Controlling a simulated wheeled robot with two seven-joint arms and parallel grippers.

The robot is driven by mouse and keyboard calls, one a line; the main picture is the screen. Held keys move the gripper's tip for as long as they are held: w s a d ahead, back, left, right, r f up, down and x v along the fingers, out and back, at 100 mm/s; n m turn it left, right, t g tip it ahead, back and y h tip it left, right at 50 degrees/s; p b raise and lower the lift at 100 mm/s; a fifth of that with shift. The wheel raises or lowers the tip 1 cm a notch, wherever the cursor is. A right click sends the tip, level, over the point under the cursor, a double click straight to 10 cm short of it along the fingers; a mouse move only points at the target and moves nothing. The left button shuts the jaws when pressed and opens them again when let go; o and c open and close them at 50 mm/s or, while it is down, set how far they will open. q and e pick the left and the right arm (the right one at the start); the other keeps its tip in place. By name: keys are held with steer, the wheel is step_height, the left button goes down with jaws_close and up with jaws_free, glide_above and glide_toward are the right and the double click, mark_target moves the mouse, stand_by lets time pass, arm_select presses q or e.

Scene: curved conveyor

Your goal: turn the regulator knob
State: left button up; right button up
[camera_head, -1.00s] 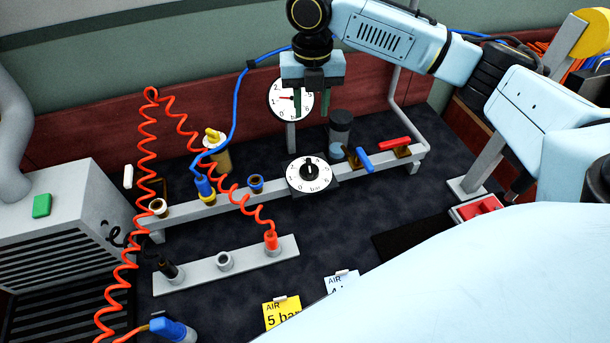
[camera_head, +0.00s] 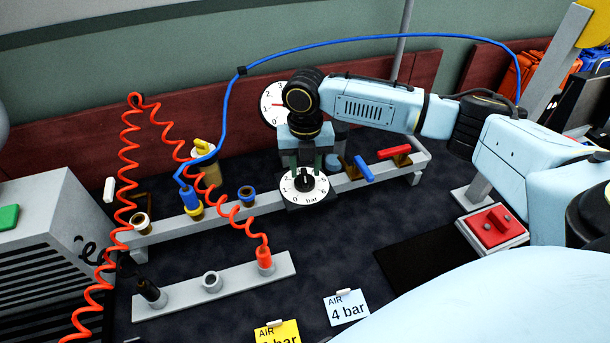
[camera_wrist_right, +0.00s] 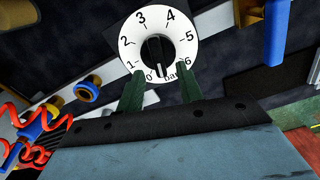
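The regulator knob (camera_head: 304,179) is black and sits at the centre of a round white dial (camera_head: 290,191) marked in bar, on the grey rail. In the right wrist view the knob (camera_wrist_right: 156,52) stands upright on the dial (camera_wrist_right: 180,33), which is numbered 0 to 6. My right gripper (camera_head: 304,172) hangs over the dial, pointing down. Its two green fingers (camera_wrist_right: 159,84) are apart, with tips at the dial's lower edge in the wrist view, on either side of the knob's line. My left gripper is not in view.
A pressure gauge (camera_head: 271,104) stands behind, partly hidden by my right arm. Blue (camera_head: 364,169) and red (camera_head: 395,151) valve handles lie right of the dial. Cards reading 4 bar (camera_head: 346,308) and a yellow one (camera_head: 277,333) lie in front. A blue hose arches behind my arm.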

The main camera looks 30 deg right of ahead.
mark_target(305, 180)
steer(key=shift+f, duration=1.25)
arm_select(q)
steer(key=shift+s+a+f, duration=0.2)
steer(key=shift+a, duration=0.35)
